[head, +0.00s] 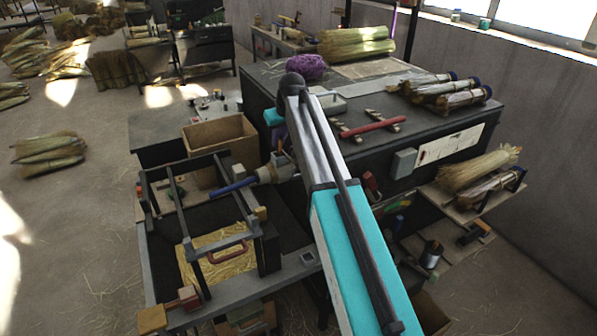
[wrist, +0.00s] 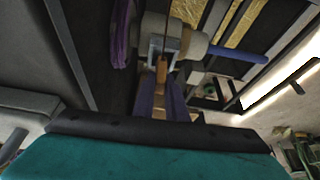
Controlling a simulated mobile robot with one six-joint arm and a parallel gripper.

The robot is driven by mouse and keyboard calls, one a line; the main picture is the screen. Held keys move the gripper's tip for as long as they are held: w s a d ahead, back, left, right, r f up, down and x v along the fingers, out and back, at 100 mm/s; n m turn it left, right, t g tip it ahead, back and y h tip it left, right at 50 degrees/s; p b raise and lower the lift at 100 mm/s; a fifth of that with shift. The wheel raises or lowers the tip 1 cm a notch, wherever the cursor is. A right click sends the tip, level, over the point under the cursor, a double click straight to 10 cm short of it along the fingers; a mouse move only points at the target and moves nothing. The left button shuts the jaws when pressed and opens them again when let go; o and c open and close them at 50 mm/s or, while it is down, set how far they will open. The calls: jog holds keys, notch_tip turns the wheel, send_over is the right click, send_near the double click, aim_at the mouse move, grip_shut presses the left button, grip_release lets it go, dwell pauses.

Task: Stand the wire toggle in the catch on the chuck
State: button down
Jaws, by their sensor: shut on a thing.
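The chuck (head: 268,174) is a pale grey cylinder with a blue handle (head: 232,187) sticking out to the left. In the wrist view the chuck (wrist: 198,44) lies across the upper middle, with the blue handle (wrist: 237,55) to its right. Two pale upright prongs on it, which look like the catch (wrist: 152,52), face my gripper. My gripper (wrist: 161,88) is shut on a small tan piece, the wire toggle (wrist: 161,70), held between its fingers at the prongs. A thin dark line runs up from the toggle. I cannot tell whether toggle and catch touch.
A dark frame (head: 147,215) with straw inside stands around the chuck's left. A cardboard box (head: 220,138) is behind it. A dark bench (head: 440,135) on the right carries a purple bundle (head: 306,67), a red-handled tool (head: 374,127) and straw brooms (head: 450,95).

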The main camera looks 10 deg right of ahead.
jog(key=shift+f+b, duration=0.45)
jog(key=shift+f, duration=0.55)
jog(key=c, duration=1.7)
grip_release()
jog(key=shift+r, duration=0.1)
jog(key=shift+b+v, duration=2.3)
jog(key=shift+v, duration=4.55)
